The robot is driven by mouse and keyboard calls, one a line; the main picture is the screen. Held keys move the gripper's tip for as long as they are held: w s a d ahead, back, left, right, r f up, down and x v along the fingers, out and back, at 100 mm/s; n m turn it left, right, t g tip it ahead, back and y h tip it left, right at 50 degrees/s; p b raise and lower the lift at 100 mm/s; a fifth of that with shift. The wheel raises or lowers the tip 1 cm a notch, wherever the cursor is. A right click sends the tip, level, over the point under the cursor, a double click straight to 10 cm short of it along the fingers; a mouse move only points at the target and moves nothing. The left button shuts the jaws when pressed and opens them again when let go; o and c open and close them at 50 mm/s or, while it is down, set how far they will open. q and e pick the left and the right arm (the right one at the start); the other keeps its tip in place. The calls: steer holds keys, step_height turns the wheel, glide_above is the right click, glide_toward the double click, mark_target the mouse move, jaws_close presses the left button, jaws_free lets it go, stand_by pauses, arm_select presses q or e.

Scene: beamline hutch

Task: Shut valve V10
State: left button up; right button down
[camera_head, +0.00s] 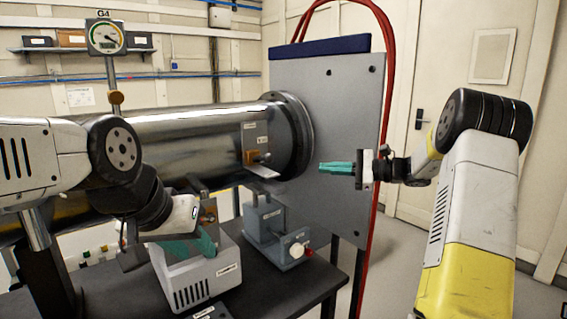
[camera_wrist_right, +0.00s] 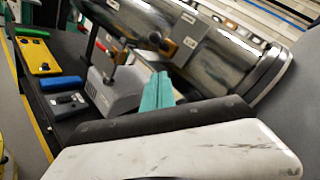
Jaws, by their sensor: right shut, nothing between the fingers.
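A small brass-bodied valve (camera_head: 258,157) with a flat metal lever sits on a plate on the side of the steel pipe (camera_head: 190,130), near its flange. A second brass-coloured fitting (camera_head: 208,212) shows behind my left gripper, partly hidden. I cannot read a V10 label on either. My right gripper (camera_head: 322,167) has its teal fingers shut and empty, in front of the grey panel, right of the valve and apart from it. In the right wrist view its fingers (camera_wrist_right: 160,76) point towards the pipe and a brass fitting (camera_wrist_right: 168,46). My left gripper (camera_head: 205,245) is low over the grey box; its finger gap is unclear.
A gauge marked G4 (camera_head: 106,37) rises above the pipe. A large grey panel (camera_head: 335,120) and red hoses (camera_head: 383,130) stand at the right.

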steer(key=shift+a, duration=0.15)
glide_toward(263, 159)
steer(key=w+a+f, duration=0.2)
steer(key=shift+a+r, duration=0.4)
steer(key=shift+a, duration=0.05)
steer(key=shift+r, duration=0.1)
stand_by(0.3)
steer(key=shift+r, duration=0.2)
